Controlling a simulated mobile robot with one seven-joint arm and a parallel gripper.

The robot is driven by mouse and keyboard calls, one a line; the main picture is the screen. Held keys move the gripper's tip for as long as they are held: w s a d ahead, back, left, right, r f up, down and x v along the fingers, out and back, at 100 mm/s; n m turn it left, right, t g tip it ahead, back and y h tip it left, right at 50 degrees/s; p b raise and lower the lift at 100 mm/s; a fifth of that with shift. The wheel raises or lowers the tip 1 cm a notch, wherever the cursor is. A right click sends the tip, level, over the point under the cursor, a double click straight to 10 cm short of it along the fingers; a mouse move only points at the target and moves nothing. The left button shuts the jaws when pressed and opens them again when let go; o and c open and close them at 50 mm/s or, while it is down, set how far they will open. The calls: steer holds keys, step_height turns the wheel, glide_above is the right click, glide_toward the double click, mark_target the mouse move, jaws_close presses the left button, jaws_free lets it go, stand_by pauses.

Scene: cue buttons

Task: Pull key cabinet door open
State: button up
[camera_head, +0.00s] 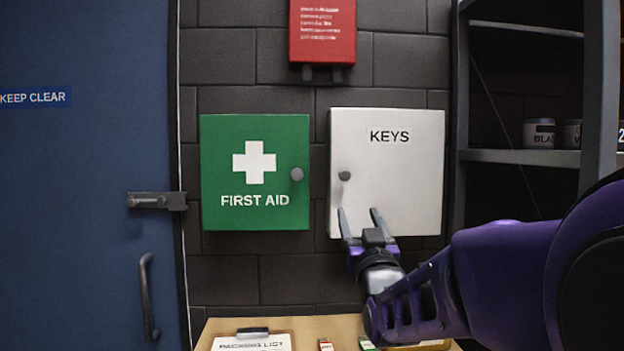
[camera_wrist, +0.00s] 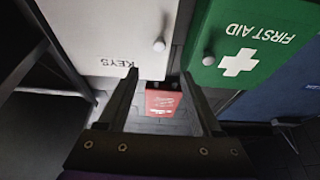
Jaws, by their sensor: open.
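The white key cabinet (camera_head: 400,200), lettered KEYS, hangs on the dark block wall with its door shut. Its round grey knob (camera_head: 344,176) is at the left edge of the door. My gripper (camera_head: 359,215) is open and empty, in front of the cabinet's lower left part and below the knob in the head view. In the wrist view the picture is upside down: the key cabinet (camera_wrist: 100,30) is at upper left with its knob (camera_wrist: 159,45), and my open fingers (camera_wrist: 160,80) point toward the wall with nothing between them.
A green first aid cabinet (camera_head: 225,170) with its own knob hangs just left. A red box (camera_head: 322,35) is above. A grey shelf unit (camera_head: 520,156) stands at right, a blue door (camera_head: 80,220) at left. A wooden table (camera_head: 310,326) with clipboards is below.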

mark_target(345, 177)
steer(key=p+x, duration=0.2)
steer(key=x, duration=1.4)
steer(key=shift+w+r, duration=0.1)
steer(key=shift+w, duration=0.05)
jaws_close()
stand_by(0.8)
